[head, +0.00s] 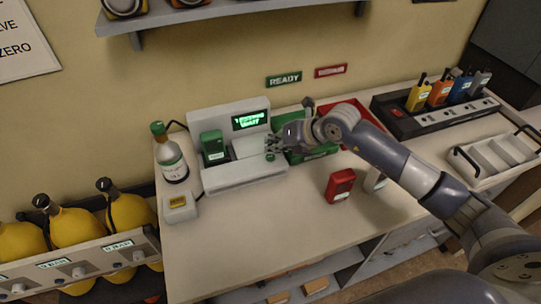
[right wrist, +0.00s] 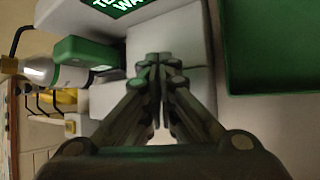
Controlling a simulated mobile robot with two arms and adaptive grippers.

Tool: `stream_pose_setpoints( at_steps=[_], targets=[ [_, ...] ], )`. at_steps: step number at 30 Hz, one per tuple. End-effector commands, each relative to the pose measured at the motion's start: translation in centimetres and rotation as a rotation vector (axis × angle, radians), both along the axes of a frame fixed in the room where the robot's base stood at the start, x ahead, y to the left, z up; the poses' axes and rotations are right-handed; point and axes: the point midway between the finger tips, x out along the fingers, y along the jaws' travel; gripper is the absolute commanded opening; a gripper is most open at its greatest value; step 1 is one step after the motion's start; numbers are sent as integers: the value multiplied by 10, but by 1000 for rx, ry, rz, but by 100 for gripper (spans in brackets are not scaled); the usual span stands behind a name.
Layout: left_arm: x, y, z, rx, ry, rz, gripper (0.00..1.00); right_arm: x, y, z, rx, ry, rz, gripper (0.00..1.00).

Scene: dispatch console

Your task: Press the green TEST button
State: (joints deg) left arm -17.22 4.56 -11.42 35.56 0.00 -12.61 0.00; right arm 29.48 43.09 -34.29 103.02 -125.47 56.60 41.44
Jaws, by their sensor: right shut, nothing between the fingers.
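The grey test console (head: 235,178) stands on the worktop against the wall. Its lit green display (head: 250,120) seems to read "TESTING WAIT", and part of it shows in the right wrist view (right wrist: 118,5). A green unit (head: 212,146) sits upright in its left side. The small green button (head: 270,157) is at the console's right front. My right gripper (head: 271,146) is shut and empty, its fingertips just above the button. Whether they touch it I cannot tell. In the right wrist view the shut fingers (right wrist: 158,62) hide the button. My left gripper is out of view.
A red device (head: 340,184) stands in front. A white bottle (head: 172,160) is at the left. The front middle of the worktop is clear.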

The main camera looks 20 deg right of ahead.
Motion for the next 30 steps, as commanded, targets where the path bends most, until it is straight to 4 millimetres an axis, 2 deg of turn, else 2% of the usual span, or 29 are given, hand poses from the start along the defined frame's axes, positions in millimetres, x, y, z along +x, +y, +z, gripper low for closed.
stream_pose_setpoints(
  at_steps=[5, 18, 30],
  targets=[
    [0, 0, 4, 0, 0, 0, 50, 0, 0, 6, 0, -2, 0, 0],
    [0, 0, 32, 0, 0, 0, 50, 1, 0, 49, 0, -2, 0, 0],
    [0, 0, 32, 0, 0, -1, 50, 0, 0, 50, -1, -1, 0, 0]
  ],
)
